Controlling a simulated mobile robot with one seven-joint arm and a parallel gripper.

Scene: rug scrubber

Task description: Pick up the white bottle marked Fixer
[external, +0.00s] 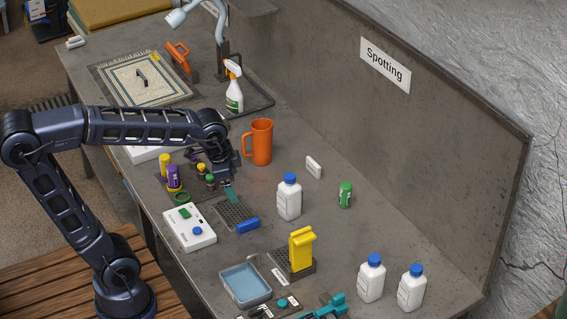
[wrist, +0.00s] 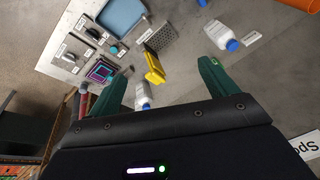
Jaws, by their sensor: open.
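Three white bottles with blue caps stand on the bench in the external view: one mid-bench (external: 289,201), and two near the front right, a left one (external: 370,283) and a right one (external: 410,291). No marking reads clearly, so I cannot tell which is Fixer. The wrist view shows a white bottle (wrist: 216,33) at upper right and another (wrist: 142,93) low between the fingers, partly hidden by my gripper. My gripper (external: 228,183) is open and empty, left of the mid-bench bottle and apart from it. Its two green fingers also show in the wrist view (wrist: 160,80).
A yellow object (external: 301,249) stands on a dark rack between the bottles. A blue tray (external: 245,284), a white control box (external: 188,229), an orange jug (external: 260,142) and a green can (external: 345,194) are nearby. The bench's back panel (external: 400,125) rises behind.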

